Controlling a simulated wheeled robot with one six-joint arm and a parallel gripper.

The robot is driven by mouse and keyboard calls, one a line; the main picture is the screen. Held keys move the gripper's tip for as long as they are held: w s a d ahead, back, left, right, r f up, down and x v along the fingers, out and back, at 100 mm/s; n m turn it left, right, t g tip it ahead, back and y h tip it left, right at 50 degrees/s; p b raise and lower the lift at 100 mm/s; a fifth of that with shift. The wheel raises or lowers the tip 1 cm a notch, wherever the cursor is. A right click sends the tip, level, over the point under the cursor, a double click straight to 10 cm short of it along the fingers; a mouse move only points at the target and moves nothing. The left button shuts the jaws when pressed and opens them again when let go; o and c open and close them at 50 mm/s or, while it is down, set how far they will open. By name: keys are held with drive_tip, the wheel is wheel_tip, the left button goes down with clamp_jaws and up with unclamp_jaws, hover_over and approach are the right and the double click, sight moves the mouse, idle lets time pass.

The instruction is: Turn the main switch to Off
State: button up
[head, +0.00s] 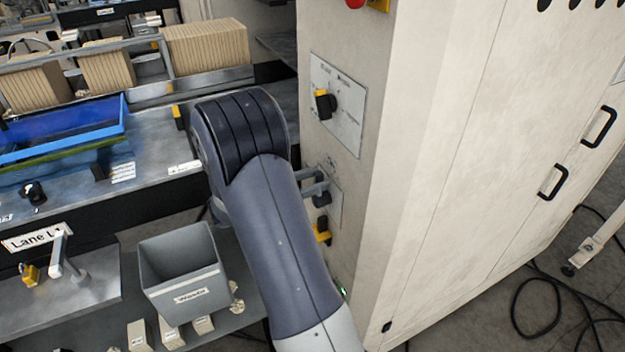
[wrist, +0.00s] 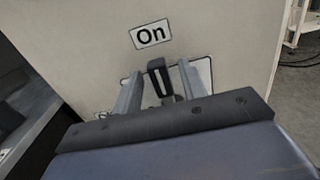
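The main switch shows in the wrist view as a dark upright handle (wrist: 158,78) on a pale plate, with an "On" label (wrist: 150,34) above it. My gripper (wrist: 157,73) has its two grey fingers on either side of the handle, with gaps visible on both sides. In the head view my gripper (head: 314,182) reaches the lower plate on the narrow side of the cream cabinet (head: 390,130). There the dark switch handle (head: 322,198) is partly hidden behind the fingers. My arm covers part of the cabinet's left edge.
A yellow-and-black rotary knob (head: 325,104) sits on a plate above my gripper, and another yellow-and-black fitting (head: 322,232) sits below it. A red button (head: 355,3) is at the top. A grey bin (head: 184,270) stands left of my arm. Black cables (head: 545,290) lie on the floor at right.

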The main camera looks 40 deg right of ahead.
clamp_jaws()
idle(0.3)
